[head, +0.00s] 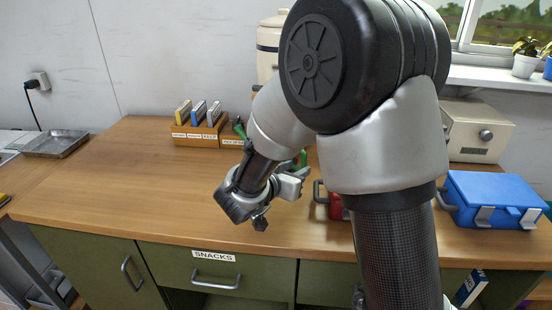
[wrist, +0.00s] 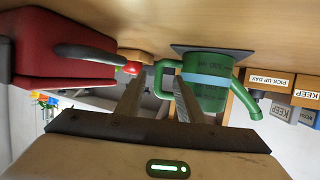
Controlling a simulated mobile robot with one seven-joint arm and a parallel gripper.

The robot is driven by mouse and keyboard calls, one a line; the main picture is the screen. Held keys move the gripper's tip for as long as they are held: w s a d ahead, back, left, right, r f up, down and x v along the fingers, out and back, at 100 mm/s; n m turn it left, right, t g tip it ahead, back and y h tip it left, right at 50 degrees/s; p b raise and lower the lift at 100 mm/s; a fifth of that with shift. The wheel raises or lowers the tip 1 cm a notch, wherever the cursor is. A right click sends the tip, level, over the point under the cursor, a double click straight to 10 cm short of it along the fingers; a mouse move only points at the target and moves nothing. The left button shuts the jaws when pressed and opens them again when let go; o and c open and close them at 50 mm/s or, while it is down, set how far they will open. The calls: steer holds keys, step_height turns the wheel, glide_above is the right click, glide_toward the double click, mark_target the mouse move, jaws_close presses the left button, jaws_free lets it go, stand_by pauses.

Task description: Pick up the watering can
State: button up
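The green watering can (wrist: 207,95) with a pale blue band stands on a dark mat (wrist: 180,48) in the wrist view, which is upside down. Its handle loop (wrist: 166,68) is on the left and its spout (wrist: 246,98) on the right. My gripper (wrist: 159,82) is open, with its two fingers pointing at the handle side. The handle shows between and just beyond the fingertips; I cannot tell whether they touch it. In the head view my arm hides most of the can; a small green part (head: 303,157) shows.
A red case (head: 336,206) with a grey handle stands close to my gripper. A wooden organiser (head: 195,138) labelled KEEP is at the back of the counter. A blue toolbox (head: 492,198) is on the right. The counter's left part (head: 120,185) is clear.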

mark_target(303, 164)
steer(key=shift+b+x, duration=0.75)
steer(key=shift+x, duration=2.35)
steer(key=shift+d+r, duration=0.1)
steer(key=shift+r, duration=0.1)
jaws_close()
steer(key=shift+r, duration=0.1)
